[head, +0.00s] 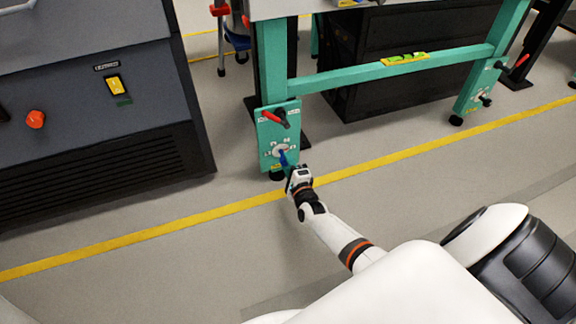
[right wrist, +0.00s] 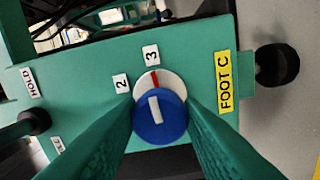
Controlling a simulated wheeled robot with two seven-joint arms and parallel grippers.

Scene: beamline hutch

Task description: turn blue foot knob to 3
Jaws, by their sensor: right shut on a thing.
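The blue foot knob (right wrist: 160,118) sits on a white round dial on the teal foot panel, between my right gripper's two fingers. Its white line points up, slightly left, in line with a red mark on the dial. The label 3 (right wrist: 151,54) is just above that mark, and the label 2 (right wrist: 121,83) is to its left. A yellow label reads FOOT C (right wrist: 223,82). In the head view the blue knob (head: 283,158) is low on the near left leg. My right gripper (head: 289,172) is shut on it. My left gripper is not in view.
A red-handled lever (head: 275,117) sits above the dial on the teal panel. A black foot (right wrist: 277,66) is beside the panel. A dark cabinet (head: 95,120) stands left of the leg. The floor by the yellow line (head: 170,228) is clear.

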